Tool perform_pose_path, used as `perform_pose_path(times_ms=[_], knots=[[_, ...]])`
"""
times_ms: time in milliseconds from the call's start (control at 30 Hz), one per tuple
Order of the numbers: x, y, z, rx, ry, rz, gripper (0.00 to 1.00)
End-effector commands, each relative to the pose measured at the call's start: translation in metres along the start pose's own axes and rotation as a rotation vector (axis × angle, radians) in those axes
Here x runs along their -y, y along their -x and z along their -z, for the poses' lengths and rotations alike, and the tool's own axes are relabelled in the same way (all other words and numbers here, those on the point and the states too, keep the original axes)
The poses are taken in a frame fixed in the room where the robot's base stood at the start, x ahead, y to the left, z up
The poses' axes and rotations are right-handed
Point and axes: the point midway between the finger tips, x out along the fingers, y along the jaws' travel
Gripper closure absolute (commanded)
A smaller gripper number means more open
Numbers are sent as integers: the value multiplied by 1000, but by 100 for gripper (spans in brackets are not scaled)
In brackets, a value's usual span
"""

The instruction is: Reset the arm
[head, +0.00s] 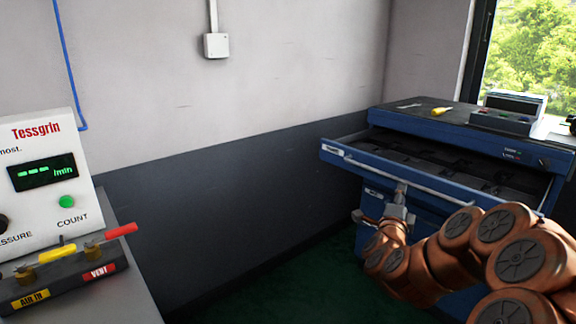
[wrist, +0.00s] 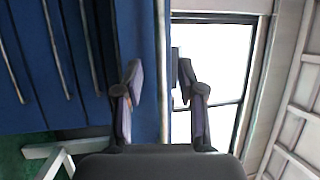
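My brown-jointed arm (head: 460,245) reaches from the lower right of the head view toward the open top drawer (head: 333,152) of a blue cabinet. My gripper (head: 401,188) is at the drawer's front, by its long bar handle (head: 440,184). In the wrist view my gripper (wrist: 160,72) has its two fingers apart, with a clear gap between them. A pale bar or edge runs through that gap; I cannot tell whether either finger touches it. Nothing is seen held.
The cabinet top (head: 420,115) carries a yellow-handled tool (head: 441,111) and a control box (head: 503,121). A Tessgrin panel (head: 40,165) with yellow and red valve levers stands at left. The dark green floor (head: 310,280) between is clear.

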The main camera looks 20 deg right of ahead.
Motion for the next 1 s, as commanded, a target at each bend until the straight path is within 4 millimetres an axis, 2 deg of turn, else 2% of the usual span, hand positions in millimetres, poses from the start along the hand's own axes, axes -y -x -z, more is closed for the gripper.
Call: perform_pose_path(times_ms=[167, 333, 467, 600, 700, 833, 1000], knots=[[10, 2, -14, 47, 20, -19, 61], [36, 17, -63, 224, 108, -91, 61], [54, 42, -105, 398, 211, -158, 61], [70, 78, -141, 583, 334, -224, 61], [80, 106, -159, 709, 429, -266, 61], [92, 147, -174, 871, 555, -318, 61], [107, 203, -177, 1071, 728, -383, 61]])
